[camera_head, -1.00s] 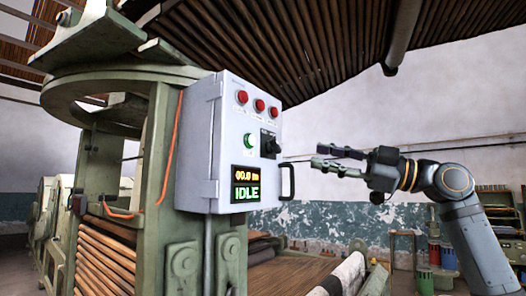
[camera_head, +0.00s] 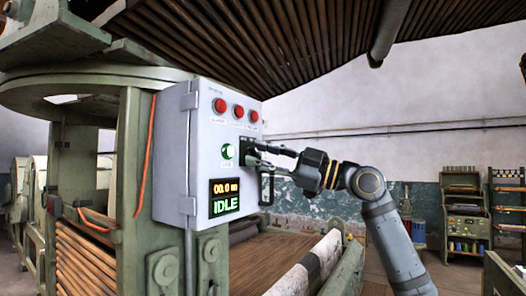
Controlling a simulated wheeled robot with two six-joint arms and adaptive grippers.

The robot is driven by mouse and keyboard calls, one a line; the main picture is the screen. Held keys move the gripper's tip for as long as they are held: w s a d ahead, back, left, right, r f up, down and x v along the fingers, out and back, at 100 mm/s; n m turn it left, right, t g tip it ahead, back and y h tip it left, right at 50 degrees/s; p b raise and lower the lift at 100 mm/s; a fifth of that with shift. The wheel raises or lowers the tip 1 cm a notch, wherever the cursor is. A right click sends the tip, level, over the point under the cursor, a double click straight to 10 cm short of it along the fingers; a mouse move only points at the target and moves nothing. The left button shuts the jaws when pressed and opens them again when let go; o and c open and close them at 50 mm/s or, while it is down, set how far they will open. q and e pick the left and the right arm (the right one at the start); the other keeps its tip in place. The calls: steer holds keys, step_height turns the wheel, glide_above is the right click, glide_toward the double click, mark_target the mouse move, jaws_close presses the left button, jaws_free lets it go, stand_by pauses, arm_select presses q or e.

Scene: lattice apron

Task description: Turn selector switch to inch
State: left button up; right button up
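The selector switch (camera_head: 247,153) sits on a black plate on the front of the light grey control box (camera_head: 175,165). Its knob is mostly hidden behind my fingers, so its pointer direction and labels cannot be read. My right gripper (camera_head: 253,153) comes from the right with its fingertips at the switch. The two fingers are apart, one above the other, with a gap between them; contact with the knob cannot be made out. The display (camera_head: 224,197) reads "00.0 m" and "IDLE". My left gripper is not in view.
Three red buttons (camera_head: 238,112) are above the switch, and a lit green button (camera_head: 228,152) is close to its left. A black door handle (camera_head: 267,188) sticks out below my gripper. A green machine frame (camera_head: 130,150) carries the box. Shelving (camera_head: 467,210) stands far right.

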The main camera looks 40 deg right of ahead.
jaws_close()
